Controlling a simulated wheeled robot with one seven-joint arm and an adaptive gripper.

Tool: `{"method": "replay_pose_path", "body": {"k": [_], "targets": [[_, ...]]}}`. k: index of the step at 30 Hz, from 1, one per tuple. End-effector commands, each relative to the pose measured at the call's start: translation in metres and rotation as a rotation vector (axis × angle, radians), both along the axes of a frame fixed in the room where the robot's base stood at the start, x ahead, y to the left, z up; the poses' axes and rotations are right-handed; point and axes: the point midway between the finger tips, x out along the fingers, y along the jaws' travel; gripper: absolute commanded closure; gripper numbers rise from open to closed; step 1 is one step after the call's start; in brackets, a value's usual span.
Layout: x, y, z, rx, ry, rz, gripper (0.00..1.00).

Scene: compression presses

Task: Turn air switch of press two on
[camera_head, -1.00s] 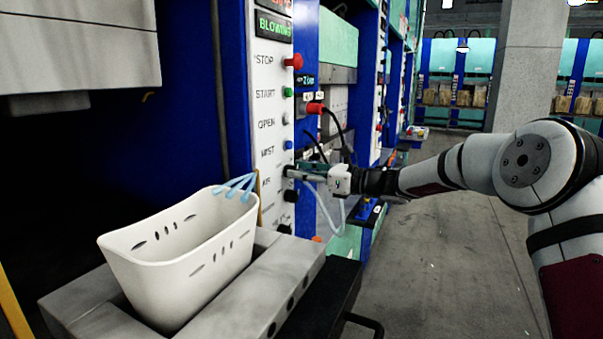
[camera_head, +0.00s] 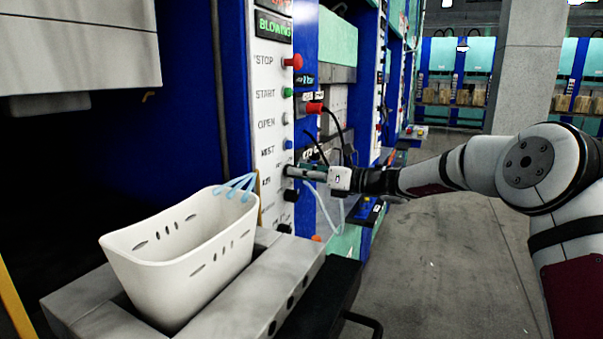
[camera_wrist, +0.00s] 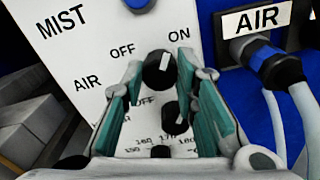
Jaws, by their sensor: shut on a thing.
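The air switch (camera_wrist: 158,72) is a black round knob with a white pointer mark, on a white panel (camera_wrist: 60,60). In the wrist view its pointer aims up and slightly right, between the printed words OFF and ON. My gripper (camera_wrist: 161,65) is shut on this knob, with a teal-padded finger on each side. In the head view my gripper (camera_head: 288,171) reaches the panel (camera_head: 268,120) from the right, at the AIR row below MIST; it hides the knob there.
Another black knob (camera_wrist: 174,118) sits just below the air switch. An air hose connector (camera_wrist: 272,62) with pale tubes is at the right. A white bin (camera_head: 180,262) stands on a grey ledge at the front left. A red STOP button (camera_head: 294,62) is higher on the panel.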

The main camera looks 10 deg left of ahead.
Motion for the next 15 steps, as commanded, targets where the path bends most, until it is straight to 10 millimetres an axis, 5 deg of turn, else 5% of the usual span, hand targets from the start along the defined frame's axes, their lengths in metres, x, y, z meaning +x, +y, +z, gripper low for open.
{"method": "replay_pose_path", "body": {"k": [2,3,5,15], "targets": [[0.0004,-0.0006,-0.0003,0.0,0.002,-0.001,1.0],[0.0004,-0.0006,-0.0003,0.0,0.002,-0.001,0.64],[0.0003,-0.0005,-0.0002,0.0,0.001,-0.001,0.53],[-0.0003,-0.0024,0.0,0.0,0.0,-0.001,0.53]]}}
